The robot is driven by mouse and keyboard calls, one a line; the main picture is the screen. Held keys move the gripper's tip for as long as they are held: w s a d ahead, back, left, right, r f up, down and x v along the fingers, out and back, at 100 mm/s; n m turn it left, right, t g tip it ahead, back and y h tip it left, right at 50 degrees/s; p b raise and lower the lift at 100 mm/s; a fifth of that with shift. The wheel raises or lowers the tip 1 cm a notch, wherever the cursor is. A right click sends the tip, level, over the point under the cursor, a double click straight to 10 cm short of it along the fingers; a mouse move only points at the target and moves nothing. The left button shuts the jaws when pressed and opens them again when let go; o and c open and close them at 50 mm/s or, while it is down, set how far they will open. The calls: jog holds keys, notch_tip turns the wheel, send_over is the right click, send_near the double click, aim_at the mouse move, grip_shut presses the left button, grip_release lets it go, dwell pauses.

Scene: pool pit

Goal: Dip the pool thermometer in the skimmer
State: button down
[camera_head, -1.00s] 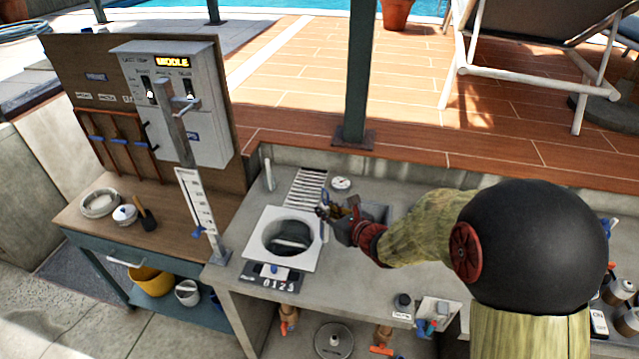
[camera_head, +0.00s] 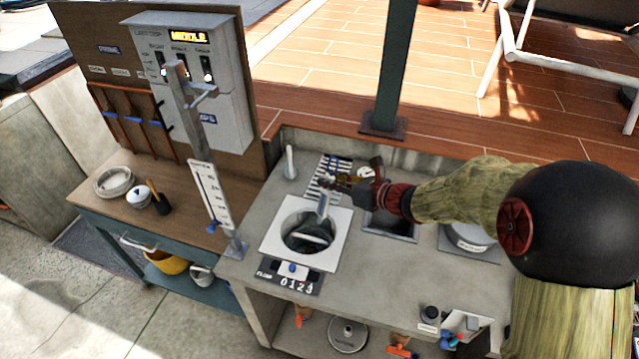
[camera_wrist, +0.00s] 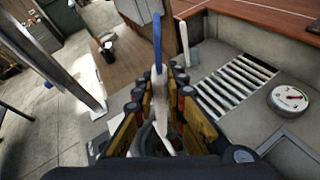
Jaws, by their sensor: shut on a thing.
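The skimmer is a white square plate (camera_head: 275,236) with a round dark opening, set in the grey counter. My gripper (camera_head: 334,184) is above the counter, at the back right of the opening. It is shut on the pool thermometer (camera_head: 323,206), a slim white and blue piece that hangs down beside the fingertips, over the back right part of the opening in the picture. In the wrist view the thermometer (camera_wrist: 158,55) stands between the fingers, with a blue edge and a pale lower part. The fingers hide most of the skimmer there. I cannot tell how low the thermometer's end is.
A slatted grate (camera_head: 322,172) and a round dial gauge (camera_wrist: 288,99) lie behind the skimmer. A white peg (camera_head: 290,162) stands at the back left. A metal post with a scale (camera_head: 211,195) rises left of the plate. A sunken basin (camera_head: 392,228) is to the right.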

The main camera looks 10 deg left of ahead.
jog(key=s+a+f+b, duration=0.2)
jog(key=f+b, duration=0.3)
jog(key=f, duration=0.2)
jog(key=s+a+f+b, duration=0.2)
jog(key=f+b, duration=0.4)
jog(key=f, duration=0.1)
jog(key=shift+a+f+n+g+b, duration=0.15)
jog(key=shift+a+n+g+b, duration=0.15)
jog(key=shift+a+g, duration=0.1)
dwell(1.0)
jog(key=shift+s, duration=0.1)
dwell(5.1)
